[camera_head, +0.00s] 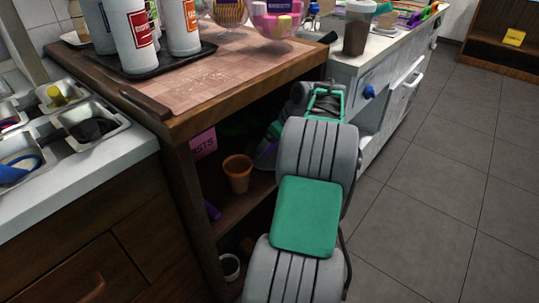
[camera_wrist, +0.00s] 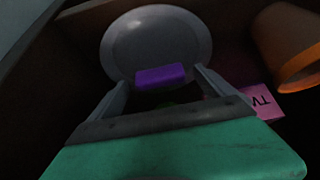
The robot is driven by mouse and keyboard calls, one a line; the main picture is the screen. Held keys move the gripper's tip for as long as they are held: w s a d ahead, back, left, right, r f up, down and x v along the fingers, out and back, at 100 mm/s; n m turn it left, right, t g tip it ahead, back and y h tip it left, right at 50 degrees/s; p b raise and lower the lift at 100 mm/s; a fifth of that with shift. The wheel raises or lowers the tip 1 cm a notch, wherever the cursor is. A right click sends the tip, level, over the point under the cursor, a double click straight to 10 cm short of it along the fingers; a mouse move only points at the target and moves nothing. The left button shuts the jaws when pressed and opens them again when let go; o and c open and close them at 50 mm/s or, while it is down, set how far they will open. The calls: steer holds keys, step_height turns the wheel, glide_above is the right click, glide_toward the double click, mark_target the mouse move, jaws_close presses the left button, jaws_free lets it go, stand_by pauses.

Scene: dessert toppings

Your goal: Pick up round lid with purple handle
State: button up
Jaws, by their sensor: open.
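The round grey lid (camera_wrist: 130,30) shows in the wrist view, its disc facing the camera, near the top middle. Its purple block handle (camera_wrist: 160,75) is at the lid's lower edge in the picture. My gripper (camera_wrist: 160,79) is open, with one finger on each side of the handle. I cannot tell whether either finger touches it. In the head view my arm reaches into the dark space under the wooden counter and hides most of the gripper. A greyish purple shape (camera_head: 265,156) beside the arm there may be part of the lid.
An orange cup (camera_head: 238,173) stands on the shelf (camera_head: 258,188); it also shows in the wrist view (camera_wrist: 290,45). A pink lettered card (camera_head: 203,143) is nearby. The wooden counter (camera_head: 215,80) overhangs the shelf and carries bottles and jars. Open tiled floor (camera_head: 440,200) lies to the right.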

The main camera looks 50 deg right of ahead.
steer(key=shift+c, duration=0.5)
steer(key=c, duration=1.4)
steer(key=shift+c, duration=0.2)
